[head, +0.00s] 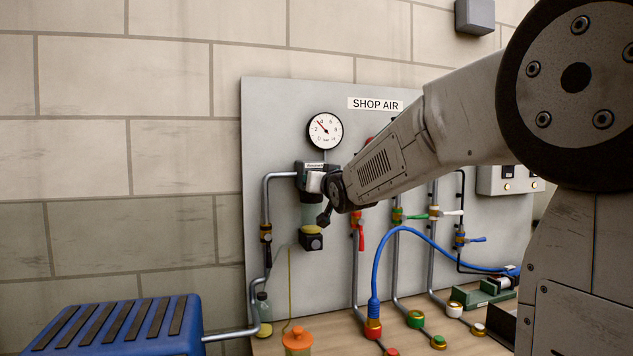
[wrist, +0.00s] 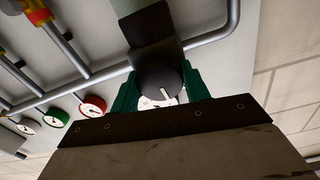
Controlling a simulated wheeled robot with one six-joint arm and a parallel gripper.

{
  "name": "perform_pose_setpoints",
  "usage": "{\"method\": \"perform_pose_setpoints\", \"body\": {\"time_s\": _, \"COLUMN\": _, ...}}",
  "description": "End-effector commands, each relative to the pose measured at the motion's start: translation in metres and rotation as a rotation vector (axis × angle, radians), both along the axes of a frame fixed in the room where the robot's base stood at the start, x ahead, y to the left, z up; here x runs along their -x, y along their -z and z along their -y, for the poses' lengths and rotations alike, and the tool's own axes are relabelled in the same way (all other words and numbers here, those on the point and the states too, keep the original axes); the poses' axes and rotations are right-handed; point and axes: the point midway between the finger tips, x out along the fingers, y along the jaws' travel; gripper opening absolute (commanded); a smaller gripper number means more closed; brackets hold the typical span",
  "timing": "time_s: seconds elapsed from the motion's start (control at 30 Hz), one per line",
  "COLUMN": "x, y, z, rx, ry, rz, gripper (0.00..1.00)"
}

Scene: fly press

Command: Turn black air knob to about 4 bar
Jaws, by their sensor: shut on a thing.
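The round black air knob (wrist: 158,80) with a white mark shows in the wrist view between my gripper's green fingers (wrist: 160,90). The fingers are shut on its two sides. In the head view my gripper (head: 318,182) reaches the regulator (head: 310,168) from the right, and my wrist hides most of the knob there. The white pressure gauge (head: 325,131) sits above the regulator on the grey panel. Its red needle points to the upper left, close to the 4 mark; the exact reading is too small to tell.
The grey panel (head: 275,110) carries pipes, a red-handled valve (head: 359,225) and a green-handled valve (head: 410,216) right of the regulator. A blue hose (head: 378,262) curves over the bench. A blue slatted box (head: 110,330) stands at the lower left. An orange-topped container (head: 297,340) stands in front.

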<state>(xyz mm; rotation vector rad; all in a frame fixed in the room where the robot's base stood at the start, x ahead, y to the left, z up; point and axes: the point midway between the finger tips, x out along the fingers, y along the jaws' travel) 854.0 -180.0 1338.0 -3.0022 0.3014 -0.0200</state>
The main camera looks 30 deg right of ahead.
Motion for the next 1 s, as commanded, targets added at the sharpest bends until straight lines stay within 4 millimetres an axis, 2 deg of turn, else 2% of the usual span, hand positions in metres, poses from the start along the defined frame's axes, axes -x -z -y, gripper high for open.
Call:
{"method": "perform_pose_setpoints", "body": {"time_s": 0.4, "x": -0.0003, "y": 0.0015, "z": -0.0005, "rx": -0.187, "ry": -0.001, "rz": 0.035, "gripper": 0.23}}
{"method": "perform_pose_setpoints", "body": {"time_s": 0.97, "x": -0.0004, "y": 0.0017, "z": -0.0008, "rx": -0.214, "ry": -0.001, "rz": 0.039, "gripper": 0.23}}
{"method": "perform_pose_setpoints", "body": {"time_s": 1.0, "x": -0.0004, "y": 0.0017, "z": -0.0008, "rx": -0.214, "ry": -0.001, "rz": 0.039, "gripper": 0.54}}
